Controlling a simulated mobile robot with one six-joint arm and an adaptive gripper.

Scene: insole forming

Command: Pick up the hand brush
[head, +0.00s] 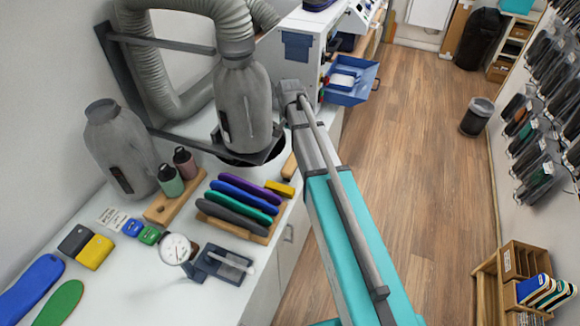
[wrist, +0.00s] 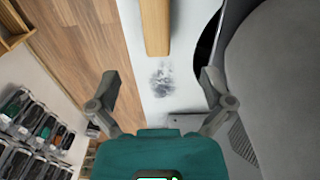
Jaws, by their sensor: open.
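The hand brush appears to be the pale wooden bar (wrist: 155,26) at the top middle of the wrist view, running out of the frame; no bristles show. In the head view its wooden part (head: 289,166) lies on the white counter (head: 227,176) near the front edge, beside the grey machine and partly behind my arm. My gripper (wrist: 160,76) is open and empty in the wrist view. Its two fingers are spread wide, and the bar lies ahead of them, apart from both. In the head view my gripper is hidden.
A dark dust smudge (wrist: 162,80) lies on the counter. The grey bottle-shaped machine part (head: 243,100) stands close by. A wooden rack of coloured insoles (head: 236,222) and a yellow block (head: 280,188) sit nearby. The wooden floor (head: 425,130) is open on the right.

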